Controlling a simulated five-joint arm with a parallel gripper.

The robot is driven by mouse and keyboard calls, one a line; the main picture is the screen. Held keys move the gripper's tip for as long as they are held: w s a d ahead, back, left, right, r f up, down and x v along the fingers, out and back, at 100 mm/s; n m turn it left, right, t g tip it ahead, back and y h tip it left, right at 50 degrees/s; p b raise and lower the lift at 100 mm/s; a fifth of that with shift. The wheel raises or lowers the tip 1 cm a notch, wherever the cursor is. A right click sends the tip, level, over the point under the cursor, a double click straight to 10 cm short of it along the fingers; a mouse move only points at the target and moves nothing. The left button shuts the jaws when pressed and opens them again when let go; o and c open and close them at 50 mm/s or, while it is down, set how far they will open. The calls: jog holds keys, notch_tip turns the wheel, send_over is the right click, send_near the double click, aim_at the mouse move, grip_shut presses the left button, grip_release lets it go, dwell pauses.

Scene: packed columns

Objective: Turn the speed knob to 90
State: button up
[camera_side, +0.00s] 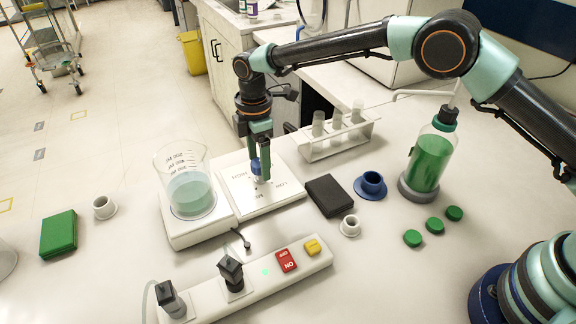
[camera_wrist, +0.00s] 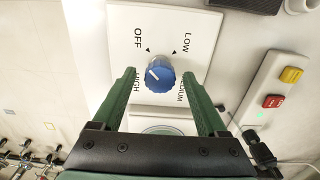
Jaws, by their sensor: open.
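The speed knob (camera_wrist: 160,76) is a blue ribbed dial with a short white line on its left part. It sits on a white control panel (camera_wrist: 196,22) printed OFF, LOW, MEDIUM and HIGH; I see no 90. In the side view the blue knob (camera_side: 256,167) is partly hidden by my gripper (camera_side: 263,174), which reaches down over the panel. In the wrist view my gripper (camera_wrist: 159,74) is open, with one green finger on each side of the knob and a gap on both sides. The line's exact setting is hard to tell.
A beaker of pale green liquid (camera_side: 190,190) stands left of the panel. A power strip (camera_side: 258,276) with plugs lies in front. A black block (camera_side: 329,196), a blue cup (camera_side: 371,185), a tube rack (camera_side: 340,141) and a green bottle (camera_side: 430,160) stand to the right.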

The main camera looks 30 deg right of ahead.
grip_shut()
jog(key=shift+m, duration=0.4)
jog(key=m, duration=1.2)
jog(key=shift+m, duration=2.4)
jog(key=shift+r, duration=0.1)
